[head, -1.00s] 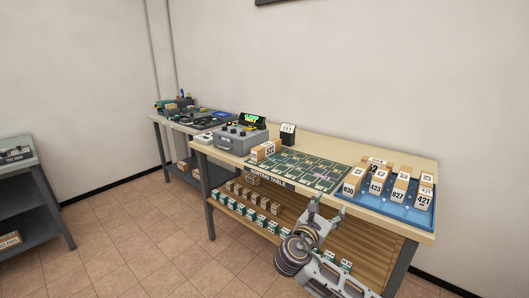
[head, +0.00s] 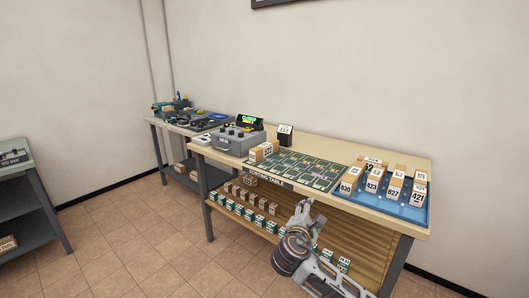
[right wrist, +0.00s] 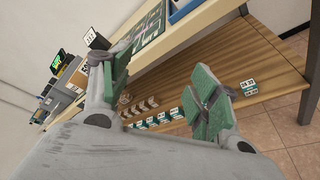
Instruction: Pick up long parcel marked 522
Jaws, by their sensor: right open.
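The long parcel marked 522 (head: 264,151) is a brown box with a white number label. My left gripper is not in view.
The green grid mat (head: 297,170) covers the table's middle. A blue tray (head: 407,212) with several numbered parcels is at the right. The wooden lower shelf (head: 355,236) holds rows of small boxes. Another table stands further left.

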